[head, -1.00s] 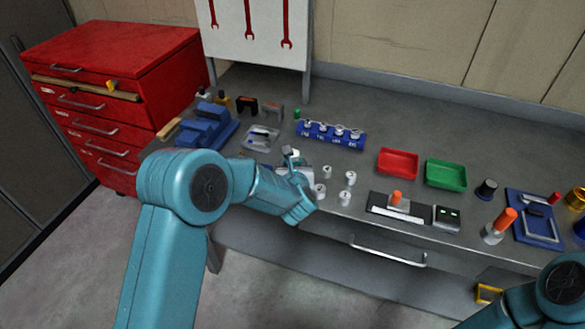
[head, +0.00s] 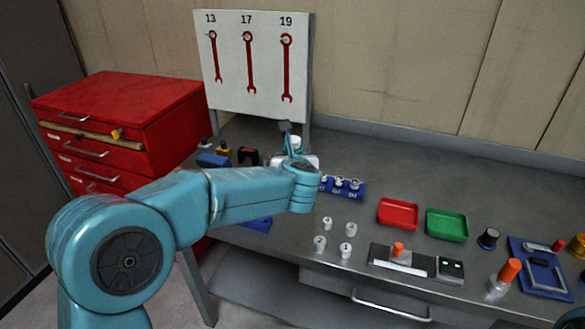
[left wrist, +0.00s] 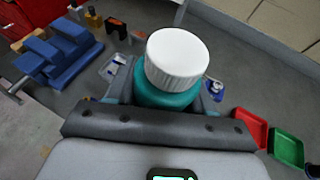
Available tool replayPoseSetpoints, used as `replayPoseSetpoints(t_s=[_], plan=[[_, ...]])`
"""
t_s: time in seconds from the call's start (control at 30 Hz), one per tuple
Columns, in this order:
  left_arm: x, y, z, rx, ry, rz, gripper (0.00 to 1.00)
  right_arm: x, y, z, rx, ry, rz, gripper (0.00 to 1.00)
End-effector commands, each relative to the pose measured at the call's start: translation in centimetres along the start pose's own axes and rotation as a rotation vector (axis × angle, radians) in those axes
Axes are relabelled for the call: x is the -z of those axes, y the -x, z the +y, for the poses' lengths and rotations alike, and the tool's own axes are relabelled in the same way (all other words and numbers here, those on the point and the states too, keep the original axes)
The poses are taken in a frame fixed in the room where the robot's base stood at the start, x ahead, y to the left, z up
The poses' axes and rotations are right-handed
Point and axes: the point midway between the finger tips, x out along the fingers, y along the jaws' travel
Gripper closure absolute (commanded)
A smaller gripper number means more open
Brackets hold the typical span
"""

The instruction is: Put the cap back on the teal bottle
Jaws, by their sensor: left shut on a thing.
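The teal bottle (left wrist: 165,97) shows in the left wrist view between the fingers of my left gripper (left wrist: 166,100). A white ribbed cap (left wrist: 178,60) sits over its top, and I cannot tell whether it is fully seated. The bottle's lower part is hidden by the gripper. In the head view my left gripper (head: 291,150) is raised above the rear left of the bench, below the wrench board, with the white cap (head: 296,142) just visible at it. My right gripper is out of view.
The grey bench (head: 385,175) bears a blue socket rail (head: 352,193), several silver cylinders, a red tray (head: 398,214), a green tray (head: 446,225) and tools at the right. The wrench board (head: 265,65) stands close behind the gripper. A red cabinet (head: 120,120) is left.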

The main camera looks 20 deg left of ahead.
Motion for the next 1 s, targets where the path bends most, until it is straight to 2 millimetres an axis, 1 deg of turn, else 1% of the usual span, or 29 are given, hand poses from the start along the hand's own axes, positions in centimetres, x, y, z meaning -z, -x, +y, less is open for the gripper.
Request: replayPoseSetpoints(t_s=[0.27, 0.3, 0.37, 0.4, 0.43, 0.47, 0.67, 0.77, 0.8, 0.87, 0.9, 0.97, 1.0], plan=[[0.0, 0.0, 0.0, 0.0, 0.0, -0.001, 0.86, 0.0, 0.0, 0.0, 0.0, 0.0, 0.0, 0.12], [0.0, 0.0, 0.0, 0.0, 0.0, -0.001, 0.54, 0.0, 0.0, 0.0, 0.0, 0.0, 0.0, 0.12], [0.0, 0.0, 0.0, 0.0, 0.0, -0.001, 0.74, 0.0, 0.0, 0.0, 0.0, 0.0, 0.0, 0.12], [0.0, 0.0, 0.0, 0.0, 0.0, 0.0, 0.87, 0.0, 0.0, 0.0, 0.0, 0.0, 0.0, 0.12], [0.0, 0.0, 0.0, 0.0, 0.0, 0.0, 0.96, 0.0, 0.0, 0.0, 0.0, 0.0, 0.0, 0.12], [0.0, 0.0, 0.0, 0.0, 0.0, 0.0, 1.0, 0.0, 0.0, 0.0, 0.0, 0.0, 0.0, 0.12], [0.1, -0.1, 0.2, -0.004, 0.001, 0.0, 1.0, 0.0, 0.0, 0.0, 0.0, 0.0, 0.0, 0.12], [0.2, -0.9, 1.8, -0.031, 0.011, 0.001, 1.0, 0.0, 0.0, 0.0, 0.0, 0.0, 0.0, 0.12], [0.8, -1.3, 3.0, -0.047, 0.015, 0.003, 1.0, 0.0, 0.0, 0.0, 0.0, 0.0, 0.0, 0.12], [2.8, -1.9, 4.8, -0.052, 0.013, 0.009, 1.0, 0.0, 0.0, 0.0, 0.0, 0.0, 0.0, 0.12], [4.2, -2.1, 5.9, -0.04, 0.009, 0.01, 1.0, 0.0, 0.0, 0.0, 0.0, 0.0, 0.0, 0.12], [6.3, -2.3, 7.3, -0.018, -0.002, 0.011, 1.0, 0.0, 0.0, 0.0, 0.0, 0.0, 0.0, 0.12], [7.8, -2.2, 8.1, 0.002, -0.01, 0.012, 1.0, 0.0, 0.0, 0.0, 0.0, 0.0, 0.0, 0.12]])
